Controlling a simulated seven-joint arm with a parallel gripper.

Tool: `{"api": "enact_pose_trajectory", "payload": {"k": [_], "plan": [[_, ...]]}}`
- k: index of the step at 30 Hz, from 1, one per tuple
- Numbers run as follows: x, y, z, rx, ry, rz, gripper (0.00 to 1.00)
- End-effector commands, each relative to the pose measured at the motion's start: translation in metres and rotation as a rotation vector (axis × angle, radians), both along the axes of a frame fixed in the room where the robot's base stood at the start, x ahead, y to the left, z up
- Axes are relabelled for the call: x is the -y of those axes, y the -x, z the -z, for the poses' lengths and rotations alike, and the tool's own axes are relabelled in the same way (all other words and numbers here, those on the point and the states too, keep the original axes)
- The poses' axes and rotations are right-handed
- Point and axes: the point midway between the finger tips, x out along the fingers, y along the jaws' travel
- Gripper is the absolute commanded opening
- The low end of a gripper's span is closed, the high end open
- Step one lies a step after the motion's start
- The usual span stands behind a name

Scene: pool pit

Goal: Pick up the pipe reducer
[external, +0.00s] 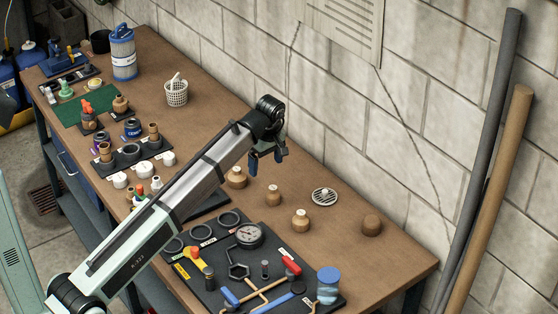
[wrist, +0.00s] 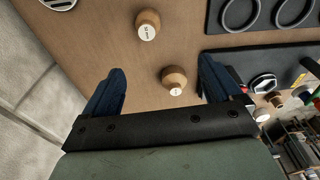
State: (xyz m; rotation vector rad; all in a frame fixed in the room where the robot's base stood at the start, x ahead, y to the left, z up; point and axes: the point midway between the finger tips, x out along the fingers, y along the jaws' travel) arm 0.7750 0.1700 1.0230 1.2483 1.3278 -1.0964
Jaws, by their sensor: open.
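Several small brown, rounded stepped pieces stand on the bench, and I cannot tell for certain which is the pipe reducer. One (external: 237,178) stands just below and left of my gripper (external: 265,165); others are a small one (external: 273,197), a larger one (external: 300,221) and a plain squat one (external: 372,226) farther right. In the wrist view, my gripper (wrist: 163,88) has its blue fingers wide apart and empty. A brown piece with a pale end (wrist: 174,82) appears between them, nearer the right finger. Another labelled piece (wrist: 147,24) is farther up.
A round metal drain grate (external: 325,196) lies near the wall. A black tool tray (external: 215,282) holds rings, a gauge (external: 249,235) and tools. A white basket (external: 176,93) and blue-white cylinder (external: 123,55) stand farther back. The block wall borders the bench; its right end is mostly clear.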

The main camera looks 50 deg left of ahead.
Motion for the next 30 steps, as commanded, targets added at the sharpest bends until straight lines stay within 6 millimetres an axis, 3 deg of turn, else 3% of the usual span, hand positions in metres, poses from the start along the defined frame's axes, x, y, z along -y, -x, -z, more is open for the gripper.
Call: {"api": "enact_pose_trajectory", "payload": {"k": [1, 3, 6, 10, 13, 17, 30], "plan": [[-0.024, 0.004, -0.002, 0.002, 0.0, -0.032, 0.91], [-0.05, 0.009, -0.004, 0.003, -0.001, -0.068, 0.91], [-0.081, 0.016, -0.007, 0.004, -0.001, -0.109, 0.91], [-0.105, 0.021, -0.01, 0.004, 0.0, -0.142, 0.91], [-0.111, 0.017, -0.012, 0.0, 0.001, -0.142, 0.91], [-0.111, 0.02, 0.0, -0.008, 0.002, -0.13, 0.91], [-0.119, 0.021, 0.066, -0.008, 0.002, -0.13, 0.91]]}}
